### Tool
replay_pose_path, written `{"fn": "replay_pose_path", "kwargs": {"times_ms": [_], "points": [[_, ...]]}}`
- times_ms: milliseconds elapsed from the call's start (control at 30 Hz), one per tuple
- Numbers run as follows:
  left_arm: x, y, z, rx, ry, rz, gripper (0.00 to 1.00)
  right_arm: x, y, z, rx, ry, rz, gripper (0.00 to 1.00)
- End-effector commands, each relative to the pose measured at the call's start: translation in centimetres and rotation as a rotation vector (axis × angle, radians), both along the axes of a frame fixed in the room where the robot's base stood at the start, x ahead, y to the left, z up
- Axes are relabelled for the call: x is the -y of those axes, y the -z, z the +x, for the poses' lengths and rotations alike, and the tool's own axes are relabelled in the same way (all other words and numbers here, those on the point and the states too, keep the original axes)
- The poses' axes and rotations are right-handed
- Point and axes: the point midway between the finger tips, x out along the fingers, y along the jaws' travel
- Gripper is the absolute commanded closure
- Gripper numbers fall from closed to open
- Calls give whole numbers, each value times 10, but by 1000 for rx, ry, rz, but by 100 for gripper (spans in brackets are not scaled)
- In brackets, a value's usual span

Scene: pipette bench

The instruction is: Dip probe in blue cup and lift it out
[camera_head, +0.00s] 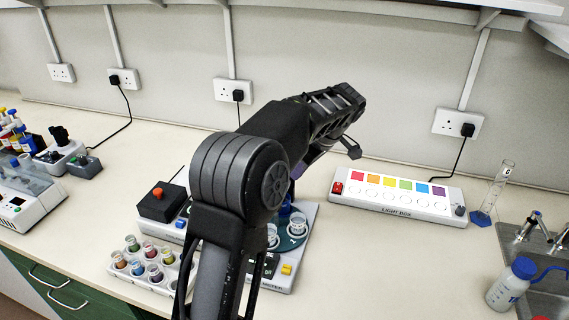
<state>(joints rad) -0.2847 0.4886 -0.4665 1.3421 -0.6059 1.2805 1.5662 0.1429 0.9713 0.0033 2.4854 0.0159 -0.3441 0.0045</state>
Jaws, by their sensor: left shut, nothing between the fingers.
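My left arm rises from the bottom centre and bends to the right. Its gripper (349,148) is above the bench behind the meter, pointing away, with its fingertips mostly hidden by its own body. It is shut and holds nothing I can see. The meter (304,265), a pale base with a yellow button, stands partly behind my arm. A dark teal round holder on it carries clear cups (297,227). A dark blue object (285,209) shows there beside my arm; I cannot tell whether it is the blue cup. I cannot make out the probe. My right gripper is not in view.
A white rack (128,277) of small coloured cups and a dark box with a red button (158,203) stand left of my arm. A light box (395,196), a cylinder (495,186), a wash bottle (511,283) and a sink (540,262) are right. Bench right of the meter is clear.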

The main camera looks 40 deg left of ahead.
Motion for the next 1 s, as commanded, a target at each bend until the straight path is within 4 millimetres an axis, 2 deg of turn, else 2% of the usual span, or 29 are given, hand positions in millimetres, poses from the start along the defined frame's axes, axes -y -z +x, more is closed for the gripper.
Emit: {"fn": "replay_pose_path", "kwargs": {"times_ms": [67,233,400,500,1000], "points": [[1,-2,0,2,1,0,100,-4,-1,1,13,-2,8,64],[11,-22,1,5,1,0,100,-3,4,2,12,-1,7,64],[24,-51,0,2,2,1,100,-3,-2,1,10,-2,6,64],[30,-67,-1,0,2,1,100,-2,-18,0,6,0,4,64],[34,-70,-1,0,0,0,100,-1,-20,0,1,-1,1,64]]}}
